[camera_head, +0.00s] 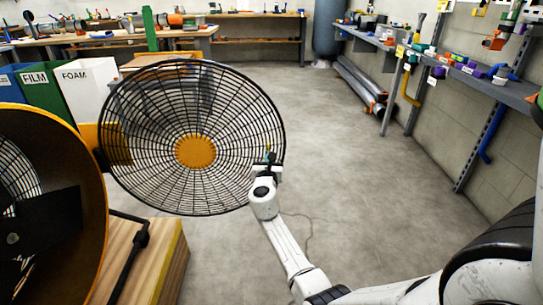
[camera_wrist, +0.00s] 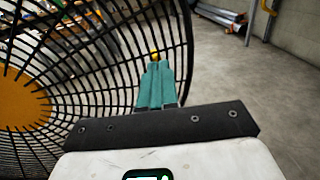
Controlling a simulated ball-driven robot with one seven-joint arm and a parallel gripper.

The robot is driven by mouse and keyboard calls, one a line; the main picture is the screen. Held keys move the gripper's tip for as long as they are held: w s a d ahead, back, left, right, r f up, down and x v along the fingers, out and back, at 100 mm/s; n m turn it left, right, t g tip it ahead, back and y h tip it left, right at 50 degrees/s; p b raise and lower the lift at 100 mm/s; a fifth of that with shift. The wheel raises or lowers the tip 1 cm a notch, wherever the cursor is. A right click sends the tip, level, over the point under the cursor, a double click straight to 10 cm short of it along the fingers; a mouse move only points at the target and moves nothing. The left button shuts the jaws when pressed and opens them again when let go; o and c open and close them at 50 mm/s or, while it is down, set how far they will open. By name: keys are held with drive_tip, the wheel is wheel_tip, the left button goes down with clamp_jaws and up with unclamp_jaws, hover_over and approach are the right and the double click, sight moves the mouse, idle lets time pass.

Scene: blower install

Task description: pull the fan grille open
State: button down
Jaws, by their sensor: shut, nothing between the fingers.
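The fan grille (camera_head: 230,120) is a round black wire guard with an orange centre disc. In the head view it stands swung out from the fan housing (camera_head: 92,200), which is at the lower left with its front uncovered. The grille also fills the left of the wrist view (camera_wrist: 70,60). My gripper (camera_head: 270,157) is at the grille's right rim in the head view. In the wrist view its teal fingers (camera_wrist: 155,80) are together, tips close to the rim. Whether they touch the rim I cannot tell.
The fan stands on a wooden crate (camera_head: 172,262). Bins marked FILM (camera_head: 42,90) and FOAM (camera_head: 85,85) are behind it. A shelf (camera_head: 480,80) with tools and pipes (camera_head: 362,85) lines the right wall. The grey floor (camera_head: 340,150) in the middle is clear.

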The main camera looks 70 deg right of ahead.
drive_tip(key=s+p+v, duration=0.2)
drive_tip(key=v, duration=0.8)
drive_tip(key=shift+s, duration=0.25)
drive_tip(key=shift+d, duration=0.15)
